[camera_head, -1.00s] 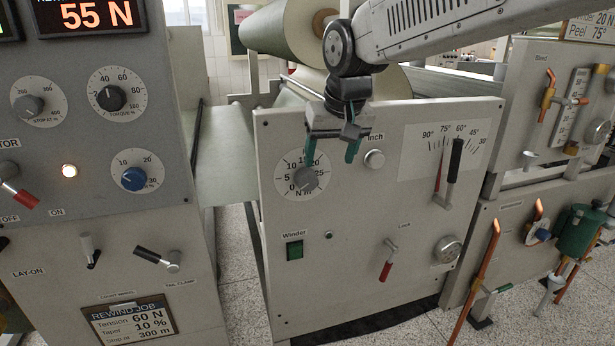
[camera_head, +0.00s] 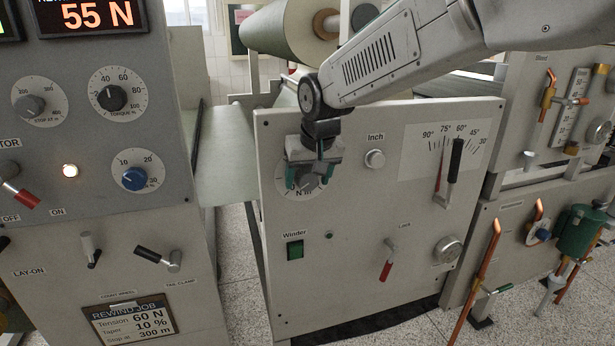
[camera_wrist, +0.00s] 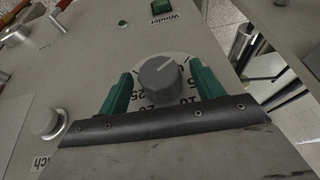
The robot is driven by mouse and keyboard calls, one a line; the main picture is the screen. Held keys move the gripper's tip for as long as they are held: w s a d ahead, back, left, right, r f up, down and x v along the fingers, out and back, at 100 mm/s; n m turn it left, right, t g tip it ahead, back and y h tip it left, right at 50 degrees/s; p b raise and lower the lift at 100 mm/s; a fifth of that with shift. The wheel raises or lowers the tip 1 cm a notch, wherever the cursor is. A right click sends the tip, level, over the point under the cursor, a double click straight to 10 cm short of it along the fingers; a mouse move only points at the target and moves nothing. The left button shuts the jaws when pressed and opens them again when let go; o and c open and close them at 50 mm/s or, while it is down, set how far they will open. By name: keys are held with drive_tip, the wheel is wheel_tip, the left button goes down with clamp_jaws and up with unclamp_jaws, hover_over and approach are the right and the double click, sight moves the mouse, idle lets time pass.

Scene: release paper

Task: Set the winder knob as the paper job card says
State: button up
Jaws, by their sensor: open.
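The winder knob (camera_wrist: 160,80) is a round grey knob on a white dial with figures up to 25. Its light pointer line points to the upper right in the wrist view, towards the low end of the scale. My gripper (camera_wrist: 161,92) is open, one green finger on each side of the knob, with a small gap at each side. In the head view my gripper (camera_head: 309,176) covers most of the dial (camera_head: 282,188).
The panel also carries an Inch button (camera_head: 375,159), a green Winder switch (camera_head: 294,250), a red-handled Lock lever (camera_head: 388,265) and an angle scale with a black handle (camera_head: 456,160). A Rewind Job card (camera_head: 130,318) is on the left cabinet.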

drive_tip(key=c, duration=1)
